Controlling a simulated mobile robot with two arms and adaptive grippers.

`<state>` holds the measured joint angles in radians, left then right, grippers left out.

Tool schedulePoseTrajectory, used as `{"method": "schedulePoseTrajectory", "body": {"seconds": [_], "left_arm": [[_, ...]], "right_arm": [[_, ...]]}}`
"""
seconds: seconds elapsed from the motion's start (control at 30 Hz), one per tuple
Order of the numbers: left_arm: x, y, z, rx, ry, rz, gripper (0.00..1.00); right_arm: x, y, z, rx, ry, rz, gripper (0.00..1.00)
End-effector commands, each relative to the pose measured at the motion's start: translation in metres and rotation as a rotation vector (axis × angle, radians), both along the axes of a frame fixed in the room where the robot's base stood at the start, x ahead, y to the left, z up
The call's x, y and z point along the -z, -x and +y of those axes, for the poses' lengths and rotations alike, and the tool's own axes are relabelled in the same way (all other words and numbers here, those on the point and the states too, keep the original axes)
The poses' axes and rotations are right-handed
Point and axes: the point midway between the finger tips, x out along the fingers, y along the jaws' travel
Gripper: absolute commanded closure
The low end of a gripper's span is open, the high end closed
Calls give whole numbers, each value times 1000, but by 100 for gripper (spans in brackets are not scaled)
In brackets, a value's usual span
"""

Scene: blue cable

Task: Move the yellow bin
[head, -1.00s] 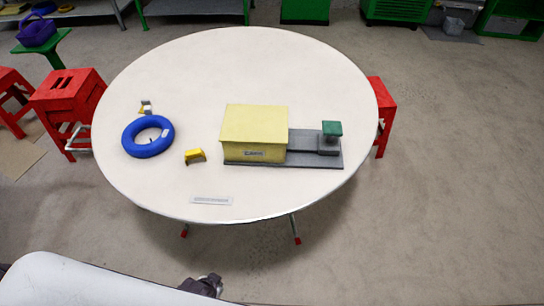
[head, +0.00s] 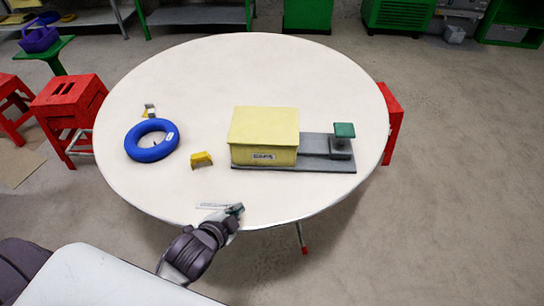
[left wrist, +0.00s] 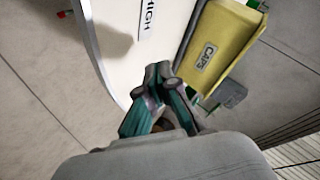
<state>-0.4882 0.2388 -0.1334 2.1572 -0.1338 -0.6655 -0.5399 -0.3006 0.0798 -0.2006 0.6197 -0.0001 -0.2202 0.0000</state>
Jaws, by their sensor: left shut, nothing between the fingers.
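The yellow bin (head: 264,136) stands upright on the left part of a grey base on the round white table. Its front label reads "CAPS"; the bin also shows in the left wrist view (left wrist: 222,45) at upper right. My left gripper (head: 238,210) is over the table's near edge, in front of the bin and apart from it. In the left wrist view its fingers (left wrist: 160,75) are shut with nothing between them. My right gripper is not in view.
A blue cable coil (head: 151,140), a yellow tape-like item (head: 201,159) and a small yellow-grey item (head: 149,111) lie left of the bin. A green-topped post (head: 343,138) stands on the base's right part. A label strip (head: 213,206) lies near the front edge. Red stools (head: 69,105) flank the table.

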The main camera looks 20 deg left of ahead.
Motion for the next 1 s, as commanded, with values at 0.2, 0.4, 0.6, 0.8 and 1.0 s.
{"method": "schedulePoseTrajectory", "body": {"seconds": [0.2, 0.4, 0.6, 0.8, 1.0], "left_arm": [[-12, -32, -3, 213, -235, -267, 100], [-29, -45, -13, 412, -479, -553, 100], [-36, -47, -19, 480, -570, -670, 100], [-39, -70, -28, 480, -572, -676, 100], [-39, -111, -42, 477, -569, -675, 100]], "right_arm": [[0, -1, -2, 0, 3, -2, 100], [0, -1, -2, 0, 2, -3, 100], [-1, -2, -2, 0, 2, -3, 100], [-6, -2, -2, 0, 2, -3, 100], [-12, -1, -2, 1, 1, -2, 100]]}}
